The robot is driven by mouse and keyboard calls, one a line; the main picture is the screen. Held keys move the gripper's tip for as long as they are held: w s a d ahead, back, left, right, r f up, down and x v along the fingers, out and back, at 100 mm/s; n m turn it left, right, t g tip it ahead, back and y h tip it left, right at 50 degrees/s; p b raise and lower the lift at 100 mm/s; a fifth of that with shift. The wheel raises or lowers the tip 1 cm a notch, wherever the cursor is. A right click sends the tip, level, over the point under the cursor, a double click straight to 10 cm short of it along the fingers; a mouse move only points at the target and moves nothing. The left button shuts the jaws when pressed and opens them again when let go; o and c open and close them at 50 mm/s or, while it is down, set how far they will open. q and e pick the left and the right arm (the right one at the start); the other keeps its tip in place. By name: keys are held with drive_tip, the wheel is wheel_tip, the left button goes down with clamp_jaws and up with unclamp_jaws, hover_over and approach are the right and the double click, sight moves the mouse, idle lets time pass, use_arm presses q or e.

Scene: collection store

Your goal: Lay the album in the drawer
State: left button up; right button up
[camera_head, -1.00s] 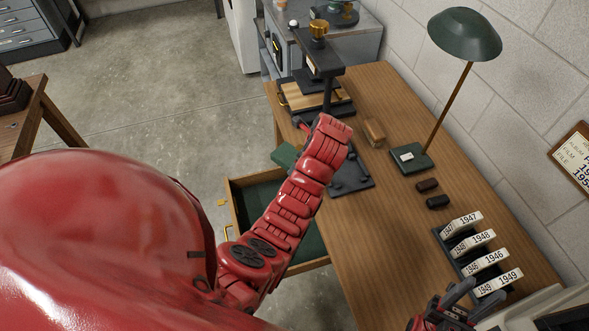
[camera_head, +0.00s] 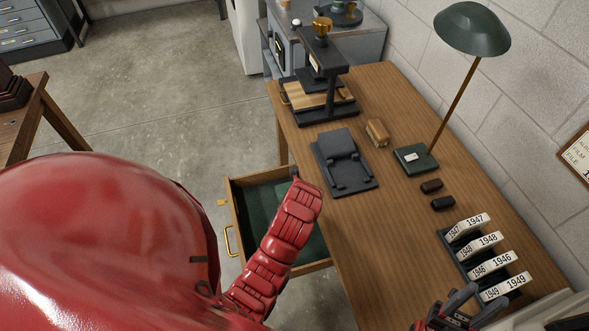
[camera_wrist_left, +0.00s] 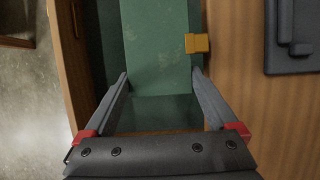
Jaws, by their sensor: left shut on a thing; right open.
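The album (camera_wrist_left: 155,45) is dark green with a brass clasp (camera_wrist_left: 197,43) on its right side. My left gripper (camera_wrist_left: 160,80) is shut on it in the left wrist view, a finger at each side. The album is over the open drawer; I cannot tell whether it touches the bottom. The drawer (camera_head: 238,215) has wooden walls and a green lining, and its wall also shows in the left wrist view (camera_wrist_left: 66,60). My right gripper (camera_head: 452,308) is open and empty at the bottom right.
The wooden desk (camera_head: 350,225) carries a black cradle (camera_head: 343,160), a press (camera_head: 322,85), a brush (camera_head: 377,132), a green lamp (camera_head: 472,32) and a rack of year-labelled cards (camera_head: 485,262). The desk's middle is clear. Floor lies left of the drawer.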

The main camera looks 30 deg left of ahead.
use_arm(q)
wheel_tip(320, 180, down, 10)
drive_tip(key=shift+r+p, duration=0.15)
drive_tip(key=shift+p, duration=0.85)
drive_tip(key=shift+f, duration=0.55)
drive_tip(key=shift+f, duration=0.6)
drive_tip(key=o, duration=1.2)
drive_tip(key=shift+o, duration=0.2)
drive_tip(key=shift+r, duration=0.1)
